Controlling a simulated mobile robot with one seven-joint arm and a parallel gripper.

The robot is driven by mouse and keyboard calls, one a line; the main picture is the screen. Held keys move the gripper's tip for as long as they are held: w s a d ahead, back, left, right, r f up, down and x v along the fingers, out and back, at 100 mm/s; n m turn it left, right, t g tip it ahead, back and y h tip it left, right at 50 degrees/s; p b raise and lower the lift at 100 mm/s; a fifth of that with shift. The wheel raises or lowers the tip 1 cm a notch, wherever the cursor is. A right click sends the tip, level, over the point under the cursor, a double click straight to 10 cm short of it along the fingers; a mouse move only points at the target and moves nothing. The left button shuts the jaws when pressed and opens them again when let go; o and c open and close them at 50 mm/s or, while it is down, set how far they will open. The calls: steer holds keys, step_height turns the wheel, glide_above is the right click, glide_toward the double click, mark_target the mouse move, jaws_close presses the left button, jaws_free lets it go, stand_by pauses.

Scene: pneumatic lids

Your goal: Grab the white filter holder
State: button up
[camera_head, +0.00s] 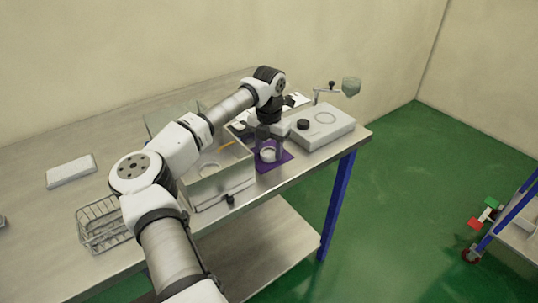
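The white filter holder (268,155) is a small round white piece on a purple mat (264,167) near the table's front right. My gripper (269,149) points down right over it. Its two fingers stand apart, one to the left and one to the right of the holder in this view. I see no clear contact between the fingers and the holder. The fingers and the wrist hide part of the holder.
A clear open-topped box (216,186) stands just left of the mat. A grey device (323,127) with a black knob stands to the right, with a small cup (351,87) on an arm behind. A wire rack (101,226) and a flat white block (71,171) are left.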

steer(key=c, duration=0.4)
steer(key=shift+r, duration=0.15)
